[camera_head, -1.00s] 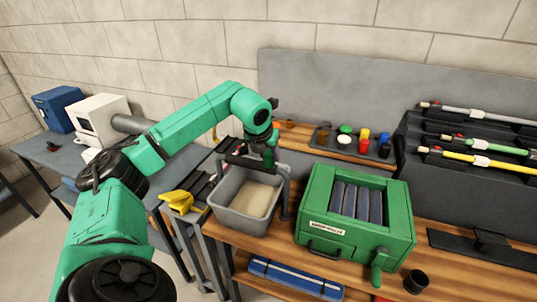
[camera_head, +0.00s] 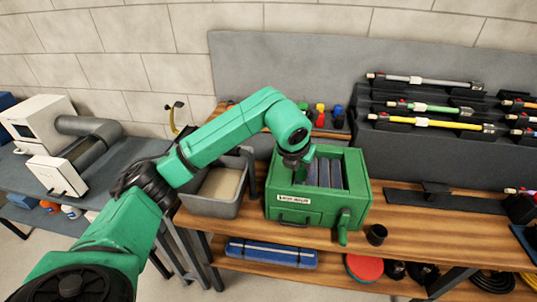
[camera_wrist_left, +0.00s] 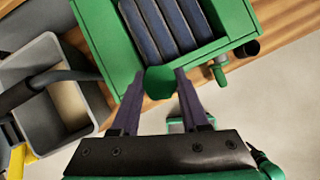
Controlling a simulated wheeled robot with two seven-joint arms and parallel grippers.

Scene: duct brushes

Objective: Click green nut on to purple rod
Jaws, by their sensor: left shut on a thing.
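My left gripper (camera_head: 291,162) hangs over the left part of the green box with dark slats (camera_head: 355,192). In the left wrist view its two dark fingers (camera_wrist_left: 160,74) are closed on a small, smooth green piece, which looks like the green nut (camera_wrist_left: 160,82). The piece is just in front of the box's edge in that view; I cannot tell how high above it. In the head view the piece is hidden or too small to make out. I cannot make out a purple rod; the rack's clear rods look grey, green and yellow (camera_head: 432,123). My right gripper is not in view.
A grey bin (camera_head: 206,206) stands left of the green box. A dark stepped rack (camera_head: 385,152) stands at the right rear, with a flat black stand (camera_head: 450,203) before it. A small black cup (camera_head: 376,234) is near the front edge. Small coloured pieces (camera_head: 320,112) stand behind my arm.

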